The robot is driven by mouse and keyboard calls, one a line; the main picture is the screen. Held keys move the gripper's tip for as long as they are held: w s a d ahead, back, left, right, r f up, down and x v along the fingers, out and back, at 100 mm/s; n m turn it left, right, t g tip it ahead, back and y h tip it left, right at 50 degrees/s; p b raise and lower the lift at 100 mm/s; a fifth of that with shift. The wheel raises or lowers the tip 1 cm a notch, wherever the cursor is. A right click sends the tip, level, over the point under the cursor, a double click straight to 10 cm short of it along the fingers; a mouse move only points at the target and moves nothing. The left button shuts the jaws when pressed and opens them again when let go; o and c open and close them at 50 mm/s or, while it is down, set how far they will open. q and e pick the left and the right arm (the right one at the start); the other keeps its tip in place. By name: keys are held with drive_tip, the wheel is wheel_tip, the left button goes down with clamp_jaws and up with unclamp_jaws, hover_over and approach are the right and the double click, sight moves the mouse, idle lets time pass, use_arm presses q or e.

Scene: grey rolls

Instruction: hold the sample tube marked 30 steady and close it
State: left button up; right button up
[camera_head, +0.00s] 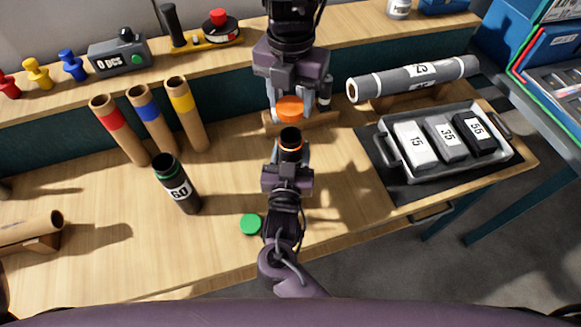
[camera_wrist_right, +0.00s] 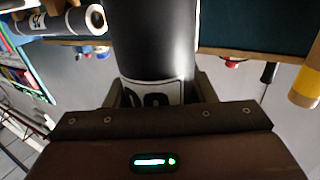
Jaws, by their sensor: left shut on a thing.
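The sample tube (camera_head: 290,138) is black with an orange ring near its open top. In the right wrist view the tube (camera_wrist_right: 152,45) fills the upper middle, its white label partly hidden by my gripper. My right gripper (camera_head: 290,158) is shut around the tube, a finger on each side. An orange cap (camera_head: 290,108) is in my left gripper (camera_head: 290,98), which is shut on it. The cap is just beyond the tube's mouth in the head view, apart from it. The tube's lower end is hidden in the head view.
A black tube marked 60 (camera_head: 177,186) stands at left, with a green cap (camera_head: 251,224) lying nearby. Several cardboard rolls (camera_head: 187,112) stand behind it. A grey tray (camera_head: 392,157) with labelled boxes is at right. A grey roll (camera_head: 415,77) lies behind the tray.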

drive_tip(key=c, duration=0.7)
use_arm(q)
hover_over(291, 128)
drive_tip(key=s, duration=0.2)
drive_tip(key=shift+f, duration=2.5)
use_arm(e)
drive_tip(key=shift+o, duration=0.2)
use_arm(q)
drive_tip(key=shift+f, duration=0.9)
drive_tip(key=shift+f, duration=0.5)
